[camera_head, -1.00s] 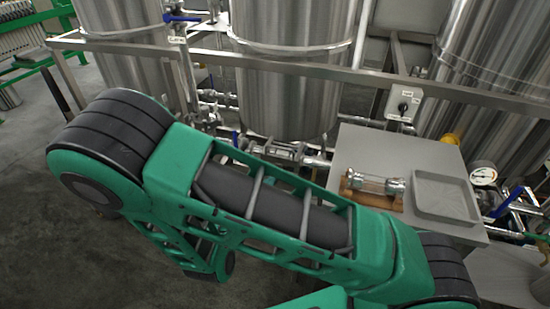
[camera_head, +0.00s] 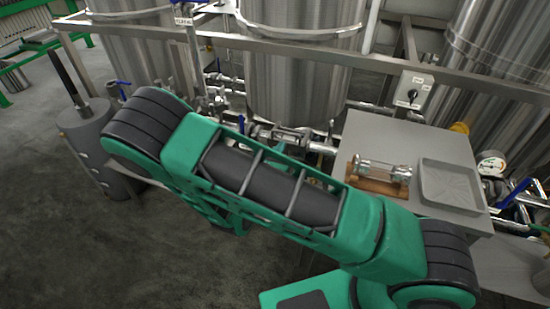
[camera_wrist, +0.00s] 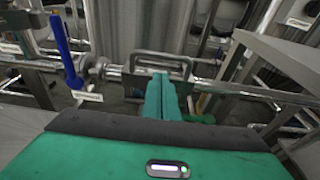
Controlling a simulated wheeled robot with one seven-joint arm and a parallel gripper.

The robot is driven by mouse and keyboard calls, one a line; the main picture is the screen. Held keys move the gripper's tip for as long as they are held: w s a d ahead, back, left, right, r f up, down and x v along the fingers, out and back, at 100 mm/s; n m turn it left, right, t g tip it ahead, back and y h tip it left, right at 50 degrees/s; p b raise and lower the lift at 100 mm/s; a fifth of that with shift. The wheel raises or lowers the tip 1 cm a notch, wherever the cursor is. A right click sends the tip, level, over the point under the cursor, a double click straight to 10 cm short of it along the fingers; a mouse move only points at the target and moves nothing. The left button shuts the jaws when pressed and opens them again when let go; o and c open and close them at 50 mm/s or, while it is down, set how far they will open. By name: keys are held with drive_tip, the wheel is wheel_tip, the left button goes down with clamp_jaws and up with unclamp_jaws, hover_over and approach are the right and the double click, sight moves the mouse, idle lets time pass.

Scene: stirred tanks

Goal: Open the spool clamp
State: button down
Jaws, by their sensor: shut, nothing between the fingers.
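My gripper (camera_wrist: 161,88) shows in the wrist view with its two teal fingers together and nothing between them. Its tips are just in front of a metal loop-shaped frame (camera_wrist: 184,60) on a horizontal steel pipe (camera_wrist: 225,86); this frame looks like the spool clamp, but I cannot tell for sure. Whether the tips touch it is unclear. In the head view the pipe fitting (camera_head: 292,138) is under the middle tank, partly behind my arm. A glass spool with metal ends (camera_head: 382,170) lies in a wooden cradle (camera_head: 372,186) on the grey table.
A blue-handled valve (camera_wrist: 66,52) stands left of the fingers. The grey table (camera_head: 405,135) also carries a shallow tray (camera_head: 450,187). Steel tanks (camera_head: 300,75) and a frame rail (camera_head: 330,57) stand behind. A grey cylinder (camera_head: 95,140) is at left; open floor lies nearby.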

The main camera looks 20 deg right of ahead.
drive_tip(key=shift+w+d+r, duration=0.6)
drive_tip(key=shift+w+r, duration=0.1)
drive_tip(key=shift+w, duration=0.15)
drive_tip(key=shift+r, duration=0.15)
drive_tip(key=shift+w+r+g, duration=0.15)
drive_tip(key=shift+r+g, duration=0.15)
